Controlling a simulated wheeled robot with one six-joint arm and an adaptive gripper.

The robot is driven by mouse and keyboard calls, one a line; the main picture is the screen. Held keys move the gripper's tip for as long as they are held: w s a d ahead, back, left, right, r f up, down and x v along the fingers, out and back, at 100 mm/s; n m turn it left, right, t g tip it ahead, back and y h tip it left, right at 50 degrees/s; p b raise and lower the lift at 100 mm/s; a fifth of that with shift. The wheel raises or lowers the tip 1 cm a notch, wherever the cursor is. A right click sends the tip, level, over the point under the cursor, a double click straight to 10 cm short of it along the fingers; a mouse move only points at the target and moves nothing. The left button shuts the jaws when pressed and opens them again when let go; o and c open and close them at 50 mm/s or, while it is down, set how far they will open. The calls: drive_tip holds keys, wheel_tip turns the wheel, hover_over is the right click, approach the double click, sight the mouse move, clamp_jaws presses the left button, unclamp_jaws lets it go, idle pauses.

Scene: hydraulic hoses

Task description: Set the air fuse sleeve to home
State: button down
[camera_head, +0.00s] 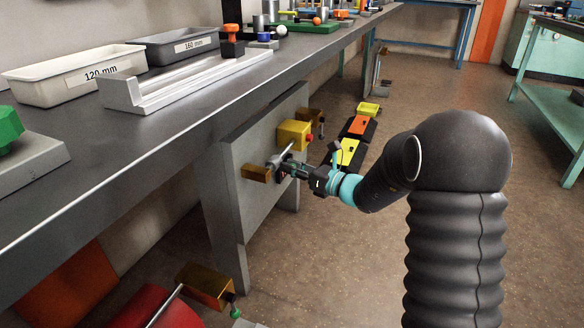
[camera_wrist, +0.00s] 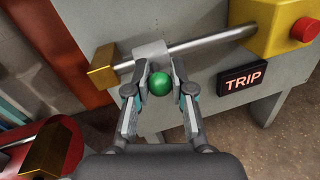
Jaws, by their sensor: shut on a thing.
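The air fuse sleeve appears to be the grey block (camera_wrist: 150,52) on a bare metal rod (camera_wrist: 205,45). The rod runs from a brass block (camera_wrist: 101,68) on the left to a yellow box (camera_wrist: 273,22) with a red button on the right. The sleeve sits nearer the brass block. A green ball knob (camera_wrist: 160,84) is in front of the sleeve, and my gripper (camera_wrist: 160,75) is shut on it from both sides. In the head view my gripper (camera_head: 287,168) is at the panel, between the brass block (camera_head: 256,173) and the yellow box (camera_head: 294,134), and hides most of the sleeve.
A lit TRIP sign (camera_wrist: 243,76) is below the rod at right. The grey panel (camera_head: 245,140) stands under the workbench (camera_head: 60,205). Another brass block (camera_head: 205,285) and a red drum (camera_head: 155,308) are at lower left. Yellow and orange boxes (camera_head: 358,126) lie on the floor beyond.

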sight(286, 153)
drive_tip(key=shift+w+d+r+p, duration=0.15)
drive_tip(key=shift+w+d, duration=0.15)
drive_tip(key=shift+w, duration=0.55)
drive_tip(key=shift+w+d+f+p, duration=0.1)
drive_tip(key=shift+w+d+p, duration=0.2)
drive_tip(key=shift+w, duration=0.5)
drive_tip(key=shift+w+d+r+p, duration=0.1)
drive_tip(key=shift+w+d, duration=0.25)
drive_tip(key=shift+w, duration=0.5)
drive_tip(key=c, duration=1)
unclamp_jaws()
drive_tip(key=v, duration=1.2)
